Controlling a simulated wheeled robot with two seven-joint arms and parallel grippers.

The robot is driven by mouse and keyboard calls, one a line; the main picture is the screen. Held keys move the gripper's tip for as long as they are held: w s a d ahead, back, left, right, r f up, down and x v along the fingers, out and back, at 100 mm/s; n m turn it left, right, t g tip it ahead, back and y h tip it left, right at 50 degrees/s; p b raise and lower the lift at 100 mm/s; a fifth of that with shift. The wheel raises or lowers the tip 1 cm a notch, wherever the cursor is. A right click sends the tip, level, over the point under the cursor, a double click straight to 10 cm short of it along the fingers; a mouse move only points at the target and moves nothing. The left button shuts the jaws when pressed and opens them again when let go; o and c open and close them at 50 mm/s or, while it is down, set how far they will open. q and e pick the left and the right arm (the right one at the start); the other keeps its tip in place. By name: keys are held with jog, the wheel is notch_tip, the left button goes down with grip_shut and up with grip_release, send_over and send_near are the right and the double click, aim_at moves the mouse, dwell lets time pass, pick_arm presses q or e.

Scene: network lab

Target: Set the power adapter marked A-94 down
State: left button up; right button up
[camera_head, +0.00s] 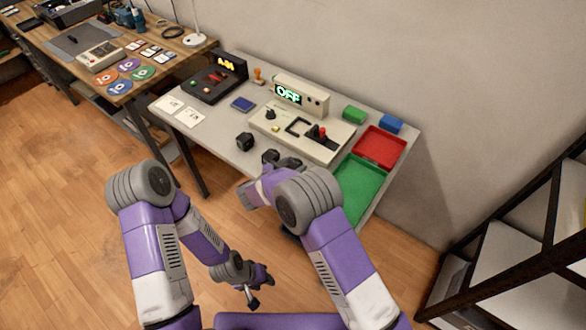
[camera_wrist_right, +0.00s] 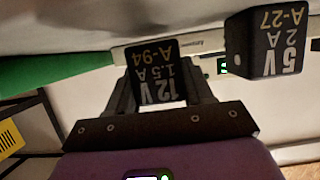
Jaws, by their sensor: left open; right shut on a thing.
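The power adapter marked A-94 (camera_wrist_right: 153,72), a black block with white "12 V 1.5 A" print, sits between the fingers of my right gripper (camera_wrist_right: 160,85). The print is upside down in the right wrist view. In the head view my right gripper (camera_head: 281,161) is over the front edge of the grey table (camera_head: 221,146), and I cannot make out A-94 clearly there. Whether A-94 touches the tabletop cannot be told. A second black adapter marked A-27 (camera_wrist_right: 270,44) stands apart from it; it also shows in the head view (camera_head: 244,141). My left gripper (camera_head: 252,297) is open, low over the floor.
A console with a lever (camera_head: 322,133) and an "OFF" display (camera_head: 289,94) stand behind my right gripper. A green tray (camera_head: 362,186) and a red tray (camera_head: 380,147) are at the right. A blue pad (camera_head: 243,104) and white cards (camera_head: 190,117) lie left.

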pick_arm(q)
jog(key=shift+f, duration=0.1)
pick_arm(e)
jog(key=shift+f, duration=0.35)
jog(key=shift+f, duration=0.2)
pick_arm(q)
jog(key=shift+f, duration=0.1)
pick_arm(e)
jog(key=o, duration=1.2)
jog(key=shift+c, duration=0.2)
